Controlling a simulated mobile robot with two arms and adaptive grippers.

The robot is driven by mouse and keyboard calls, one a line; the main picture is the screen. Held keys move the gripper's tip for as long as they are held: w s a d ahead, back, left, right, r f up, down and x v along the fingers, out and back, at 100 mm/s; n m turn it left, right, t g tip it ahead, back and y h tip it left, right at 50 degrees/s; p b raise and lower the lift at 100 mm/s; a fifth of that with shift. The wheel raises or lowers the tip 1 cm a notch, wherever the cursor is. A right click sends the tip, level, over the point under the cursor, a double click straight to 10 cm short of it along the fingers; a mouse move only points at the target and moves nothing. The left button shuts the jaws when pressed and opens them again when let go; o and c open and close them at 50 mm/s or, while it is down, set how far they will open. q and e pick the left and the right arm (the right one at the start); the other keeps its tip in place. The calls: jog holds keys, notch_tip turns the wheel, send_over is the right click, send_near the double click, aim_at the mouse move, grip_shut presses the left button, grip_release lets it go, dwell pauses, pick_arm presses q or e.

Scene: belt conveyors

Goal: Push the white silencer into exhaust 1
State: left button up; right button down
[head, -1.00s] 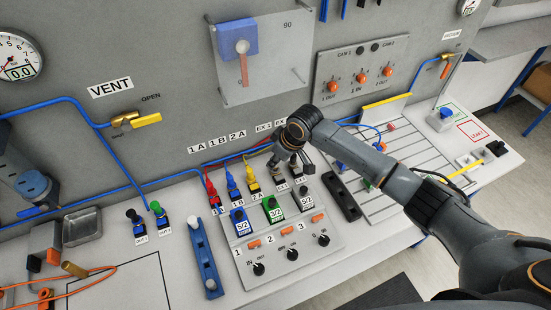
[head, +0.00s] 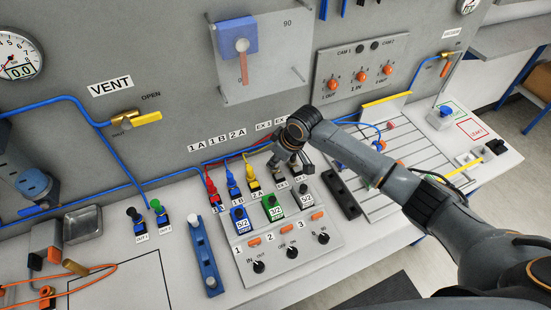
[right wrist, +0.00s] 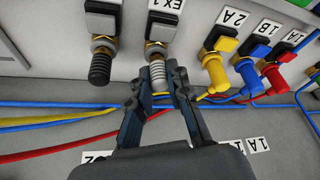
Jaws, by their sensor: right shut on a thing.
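The white silencer (right wrist: 160,76) is a pale ribbed plug between the fingertips of my right gripper (head: 291,166). In the right wrist view, the gripper is shut on it, with one finger on each side. The silencer lines up with the brass mouth of exhaust 1 (right wrist: 160,27), the black fitting labelled EX 1. It appears to touch that mouth; how deep it sits I cannot tell. In the head view my gripper hides the silencer. My left gripper is not in view.
A black silencer (right wrist: 100,67) sits in the neighbouring fitting. Yellow (right wrist: 218,73), blue (right wrist: 250,76) and red (right wrist: 277,77) plugs with hoses stand on the other side. The grey wall panel (head: 180,60) rises close behind. A blue bar (head: 205,257) lies at the front left.

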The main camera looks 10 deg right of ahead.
jog(key=shift+s+f, duration=0.1)
jog(key=shift+f, duration=0.2)
dwell(0.4)
jog(key=c, duration=1.2)
grip_release()
jog(key=shift+o, duration=0.5)
jog(key=o, duration=0.3)
jog(key=shift+r, duration=0.15)
notch_tip(320, 180, up, 7)
jog(key=p, duration=0.7)
